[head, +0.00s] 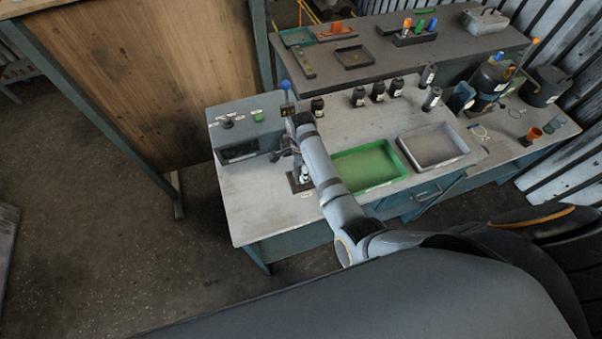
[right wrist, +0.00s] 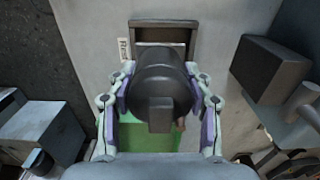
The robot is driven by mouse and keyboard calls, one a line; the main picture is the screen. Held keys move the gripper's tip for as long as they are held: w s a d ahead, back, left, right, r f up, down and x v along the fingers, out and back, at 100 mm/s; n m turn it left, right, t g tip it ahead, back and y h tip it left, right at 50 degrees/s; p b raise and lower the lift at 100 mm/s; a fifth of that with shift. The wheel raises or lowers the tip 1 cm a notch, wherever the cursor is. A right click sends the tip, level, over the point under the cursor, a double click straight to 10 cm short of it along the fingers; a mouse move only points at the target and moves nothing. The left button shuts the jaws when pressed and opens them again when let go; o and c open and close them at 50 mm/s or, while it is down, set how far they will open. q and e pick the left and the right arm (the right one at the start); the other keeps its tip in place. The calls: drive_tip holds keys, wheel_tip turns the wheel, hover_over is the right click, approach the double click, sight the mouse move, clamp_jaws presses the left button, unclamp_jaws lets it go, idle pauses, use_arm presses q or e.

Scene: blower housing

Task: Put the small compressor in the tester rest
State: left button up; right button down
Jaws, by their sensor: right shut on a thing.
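The small compressor, a dark rounded cylinder (right wrist: 160,82) with a block on its near side, is between the fingers of my right gripper (right wrist: 160,108) in the right wrist view. That gripper is shut on it. In the head view my right gripper (head: 301,171) is low over the bench beside the tester, partly hidden by my arm. My left gripper is not in view.
The grey tester box (head: 246,127) with a blue-knobbed lever (head: 286,86) stands left. A green tray (head: 369,186) and a grey tray (head: 466,152) lie to the right. Several dark bottle-like parts (head: 378,91) stand behind. The bench's front left is clear.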

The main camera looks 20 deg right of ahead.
drive_tip(key=f, duration=0.3)
drive_tip(key=shift+w+f, duration=0.1)
drive_tip(key=shift+w, duration=0.2)
drive_tip(key=shift+f, duration=0.1)
drive_tip(key=shift+s+f, duration=0.1)
drive_tip(key=c, duration=0.9)
unclamp_jaws()
drive_tip(key=shift+c, duration=0.2)
drive_tip(key=o, duration=0.4)
drive_tip(key=shift+a, duration=0.1)
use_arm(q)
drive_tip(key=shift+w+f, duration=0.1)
